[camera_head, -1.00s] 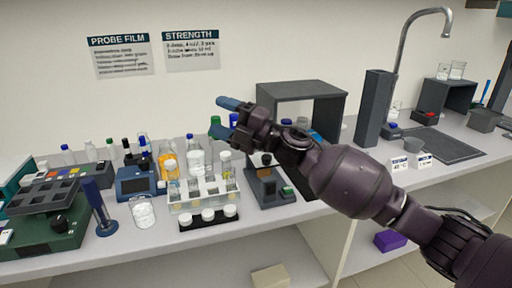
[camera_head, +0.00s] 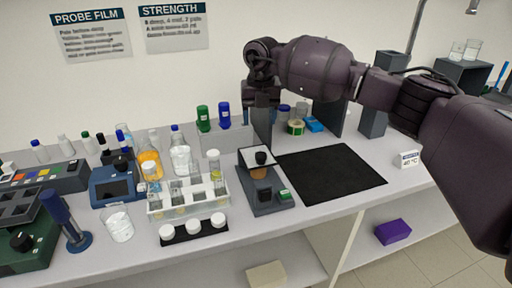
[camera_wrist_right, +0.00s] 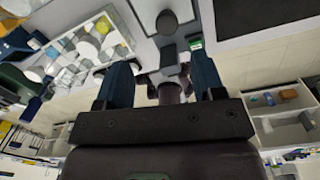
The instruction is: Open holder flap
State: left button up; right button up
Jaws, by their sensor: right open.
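The holder (camera_head: 266,196) is a grey stand on the bench, right of the vial rack. A white plate, which looks like its flap (camera_head: 247,158), lies across its top with a black knob (camera_head: 261,157), and a brown round part shows below. The plate looks closed down. In the right wrist view the black knob (camera_wrist_right: 167,22) is beyond the fingertips. My right gripper (camera_head: 262,100) points down above and behind the holder in the head view. It also shows in the right wrist view (camera_wrist_right: 162,72), its two blue fingers apart with nothing gripped. My left gripper is not in view.
A clear vial rack (camera_head: 188,196) and white-capped jars (camera_head: 193,228) stand close left of the holder. A black mat (camera_head: 330,173) lies bare to its right. Green and blue bottles (camera_head: 203,119) stand behind. A dark shelf frame (camera_head: 329,116) is partly hidden by my arm.

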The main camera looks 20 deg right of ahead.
aim_at(261, 154)
jog(key=shift+m, duration=0.3)
jog(key=f, duration=1)
jog(key=shift+s+d+f, duration=0.15)
jog(key=shift+s+f, duration=0.25)
jog(key=shift+r, duration=0.1)
grip_shut()
